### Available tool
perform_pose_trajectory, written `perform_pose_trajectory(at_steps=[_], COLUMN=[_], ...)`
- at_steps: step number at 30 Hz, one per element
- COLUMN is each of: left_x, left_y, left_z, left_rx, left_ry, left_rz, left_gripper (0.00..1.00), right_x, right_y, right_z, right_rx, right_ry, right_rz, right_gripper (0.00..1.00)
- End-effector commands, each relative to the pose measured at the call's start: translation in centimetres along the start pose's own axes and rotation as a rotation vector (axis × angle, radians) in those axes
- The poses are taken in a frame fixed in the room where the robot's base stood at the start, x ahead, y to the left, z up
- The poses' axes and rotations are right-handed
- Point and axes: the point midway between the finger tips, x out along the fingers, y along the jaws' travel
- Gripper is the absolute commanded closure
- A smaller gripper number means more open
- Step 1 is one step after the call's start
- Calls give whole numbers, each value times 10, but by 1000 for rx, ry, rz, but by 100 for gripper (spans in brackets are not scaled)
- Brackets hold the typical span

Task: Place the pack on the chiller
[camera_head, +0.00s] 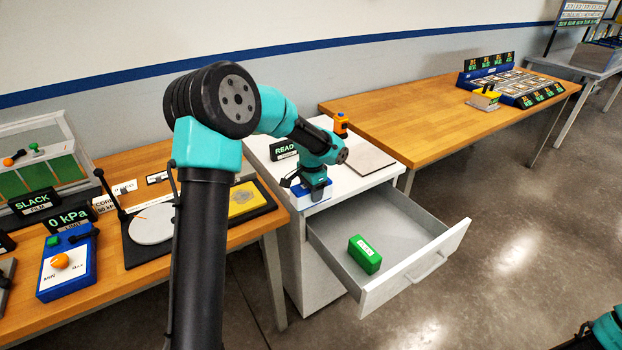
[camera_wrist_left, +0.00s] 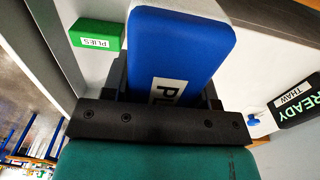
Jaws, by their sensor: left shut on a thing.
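My left gripper (camera_head: 313,183) is shut on a blue pack (camera_head: 312,195) at the front left part of a white cabinet top (camera_head: 290,160). In the left wrist view the blue pack (camera_wrist_left: 180,50) fills the space between the jaws, and its white label is partly hidden. I cannot tell whether the pack touches the top. Nothing in view is clearly marked as the chiller. A dark sign reading READY (camera_head: 284,150) stands at the back of the top; the left wrist view also shows THAW on it (camera_wrist_left: 296,100). Only part of my right arm shows, bottom right.
Below the top, an open drawer (camera_head: 445,243) holds a green box (camera_head: 364,255). An orange device (camera_head: 341,124) and a flat board (camera_head: 357,154) occupy the top's back and right. Wooden benches with equipment stand on both sides, including a multi-slot blue rack (camera_head: 520,85).

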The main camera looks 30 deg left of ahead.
Motion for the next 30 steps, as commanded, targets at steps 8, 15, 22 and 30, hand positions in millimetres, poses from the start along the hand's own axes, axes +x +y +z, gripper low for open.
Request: perform_pose_trajectory(at_steps=[8,15,22,30], left_x=[6,9,12,12], left_y=[-45,-78,-106,-115], left_z=[-27,-48,-64,-69], left_rx=[-3,-2,-2,-1], left_ry=[2,2,1,1], left_rz=[-1,-1,-1,0], left_gripper=[78,78,78,78], right_x=[0,0,0,0], right_y=[0,0,0,0], right_z=[0,0,0,0], right_rx=[0,0,0,0], right_ry=[0,0,0,0], right_rz=[0,0,0,0], right_gripper=[57,57,57,57])
